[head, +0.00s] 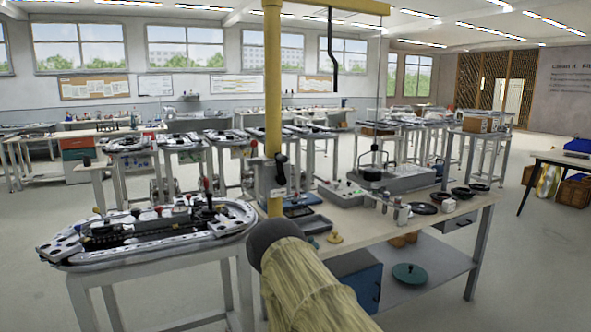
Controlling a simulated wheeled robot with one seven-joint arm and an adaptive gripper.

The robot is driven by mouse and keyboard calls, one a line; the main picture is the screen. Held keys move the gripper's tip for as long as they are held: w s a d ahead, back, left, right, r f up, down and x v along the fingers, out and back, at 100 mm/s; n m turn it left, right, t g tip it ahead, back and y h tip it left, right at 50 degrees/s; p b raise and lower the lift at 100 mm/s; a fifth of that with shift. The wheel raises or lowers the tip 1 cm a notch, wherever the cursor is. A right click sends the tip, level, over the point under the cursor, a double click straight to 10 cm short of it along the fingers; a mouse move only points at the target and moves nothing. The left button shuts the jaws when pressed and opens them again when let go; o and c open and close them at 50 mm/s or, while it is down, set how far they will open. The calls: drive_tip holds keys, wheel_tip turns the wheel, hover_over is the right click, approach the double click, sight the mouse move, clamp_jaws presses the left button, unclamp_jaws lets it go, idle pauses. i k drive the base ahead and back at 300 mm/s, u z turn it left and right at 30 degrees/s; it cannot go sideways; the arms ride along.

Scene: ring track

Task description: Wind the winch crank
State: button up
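A yellow hoist post (273,90) stands at the workbench, with a yellow beam (350,6) reaching right from its top. A small winch with a dark crank handle (280,160) appears at the post's lower part; its details are too small to tell. A thin cable (378,90) hangs from the beam to a dark round part (372,174) over a grey fixture (400,180). My arm, in a straw-coloured sleeve, rises from the bottom centre in front of the bench. My gripper's fingers do not show.
The workbench (440,222) holds dark dishes, small jars and trays. A blue cabinet (357,280) and a green lid (409,274) are below its top. An oval track table (90,258) stands at left.

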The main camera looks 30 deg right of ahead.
sight(279, 159)
drive_tip(key=k, duration=0.95)
drive_tip(key=z, duration=0.6)
drive_tip(key=i, duration=1.15)
drive_tip(key=u, duration=0.5)
